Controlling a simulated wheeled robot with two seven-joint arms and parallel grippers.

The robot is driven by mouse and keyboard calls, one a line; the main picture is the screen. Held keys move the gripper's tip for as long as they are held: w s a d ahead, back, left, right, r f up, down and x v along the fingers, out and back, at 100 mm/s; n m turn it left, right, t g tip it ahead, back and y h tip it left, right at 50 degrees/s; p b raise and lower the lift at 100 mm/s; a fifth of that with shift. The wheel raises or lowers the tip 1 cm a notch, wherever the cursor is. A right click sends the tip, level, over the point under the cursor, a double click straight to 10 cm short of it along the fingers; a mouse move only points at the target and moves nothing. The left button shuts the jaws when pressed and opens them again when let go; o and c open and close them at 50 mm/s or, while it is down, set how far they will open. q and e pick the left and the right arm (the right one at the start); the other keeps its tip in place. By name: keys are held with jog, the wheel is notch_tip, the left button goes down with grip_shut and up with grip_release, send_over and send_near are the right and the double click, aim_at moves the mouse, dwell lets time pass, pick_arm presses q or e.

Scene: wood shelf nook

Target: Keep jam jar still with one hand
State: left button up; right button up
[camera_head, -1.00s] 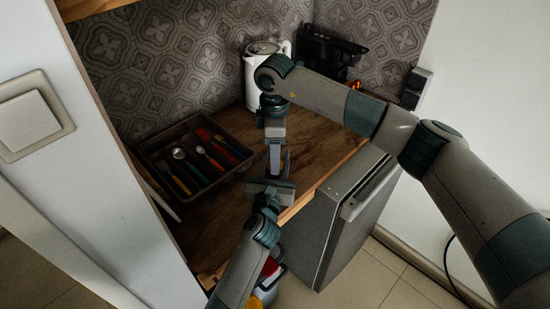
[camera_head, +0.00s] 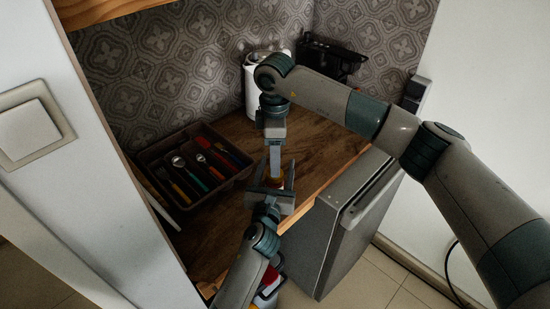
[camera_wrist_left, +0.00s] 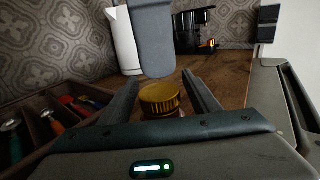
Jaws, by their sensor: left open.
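The jam jar shows as a round gold lid (camera_wrist_left: 160,98) in the left wrist view. It stands on the wooden counter; its body is mostly hidden below the lid. In the head view only a small yellowish patch (camera_head: 276,181) shows between the grippers. My left gripper (camera_wrist_left: 160,84) is open, with one finger on each side of the lid and gaps visible. In the head view my left gripper (camera_head: 276,176) reaches in from below. My right gripper (camera_head: 275,168) points down over the jar from above; its jaw state is not clear.
A cutlery tray (camera_head: 150,153) stands on the counter (camera_head: 222,210) at left. A white kettle (camera_head: 251,92) and a black coffee machine (camera_wrist_left: 193,32) stand at the back. A grey fridge-like cabinet (camera_head: 345,225) is at right. Some counter between tray and jar is clear.

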aim_at(275, 184)
pick_arm(q)
jog(key=s+a+b, duration=0.1)
jog(key=s, duration=1)
jog(key=s+a+b, duration=0.1)
jog(key=s, duration=0.5)
jog(key=shift+a+b, duration=0.35)
pick_arm(e)
notch_tip(275, 184, down, 3)
jog(key=shift+r, duration=0.2)
